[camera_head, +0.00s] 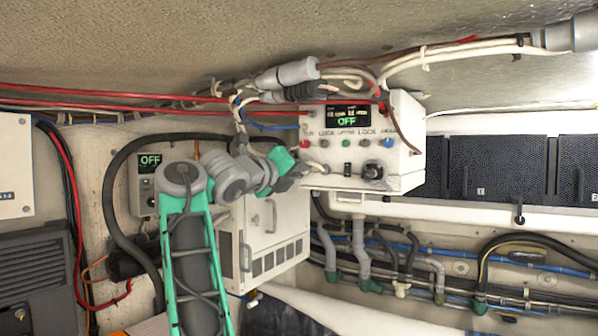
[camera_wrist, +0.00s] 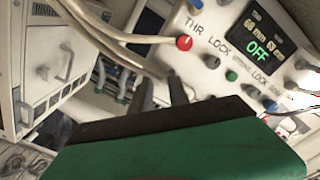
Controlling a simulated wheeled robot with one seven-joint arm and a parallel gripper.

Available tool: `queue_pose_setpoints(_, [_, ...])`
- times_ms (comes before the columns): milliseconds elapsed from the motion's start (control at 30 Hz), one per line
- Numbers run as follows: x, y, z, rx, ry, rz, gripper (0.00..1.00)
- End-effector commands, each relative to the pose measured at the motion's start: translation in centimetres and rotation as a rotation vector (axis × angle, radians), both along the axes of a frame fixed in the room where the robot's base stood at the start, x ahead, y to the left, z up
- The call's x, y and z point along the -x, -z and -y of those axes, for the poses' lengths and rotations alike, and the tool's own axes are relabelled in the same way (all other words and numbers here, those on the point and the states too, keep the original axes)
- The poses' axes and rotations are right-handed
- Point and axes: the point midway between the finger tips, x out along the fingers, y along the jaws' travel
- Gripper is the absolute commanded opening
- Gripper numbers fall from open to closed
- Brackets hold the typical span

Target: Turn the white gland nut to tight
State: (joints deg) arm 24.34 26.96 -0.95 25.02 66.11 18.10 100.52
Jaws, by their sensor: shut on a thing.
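My gripper (camera_wrist: 162,88) is at the lower left of the white control box (camera_head: 408,115), and its two dark fingers show close together in the wrist view. They close at the box's front face, where a pale cable (camera_wrist: 118,57) comes in below the red knob. The white gland nut is between the fingers and almost wholly hidden, so I cannot tell how far it is turned. In the head view my gripper (camera_head: 300,168) covers that corner of the box. The box's display (camera_head: 347,116) reads OFF.
Coloured knobs and a black toggle (camera_head: 347,169) sit close to the right of my gripper. A white louvred cabinet (camera_head: 282,218) stands below the arm. Loose cables and red lines hang above, and grey pipes (camera_head: 361,240) run below the box.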

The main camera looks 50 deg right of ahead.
Motion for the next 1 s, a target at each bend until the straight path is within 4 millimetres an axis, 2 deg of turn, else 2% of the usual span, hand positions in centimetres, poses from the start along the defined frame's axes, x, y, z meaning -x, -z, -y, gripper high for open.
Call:
queue_pose_setpoints(367, [0.0,0.2,0.0,-0.004,0.001,0.005,0.0])
queue_pose_setpoints(400, [0.0,0.2,0.0,-0.004,0.001,0.005,0.23])
queue_pose_setpoints(633, [0.0,0.1,0.0,-0.002,0.001,0.004,0.41])
queue_pose_setpoints(867, [0.0,0.0,0.0,-0.001,0.001,0.004,0.43])
queue_pose_setpoints(1000, [0.1,0.1,-1.2,0.0,-0.002,0.006,0.43])
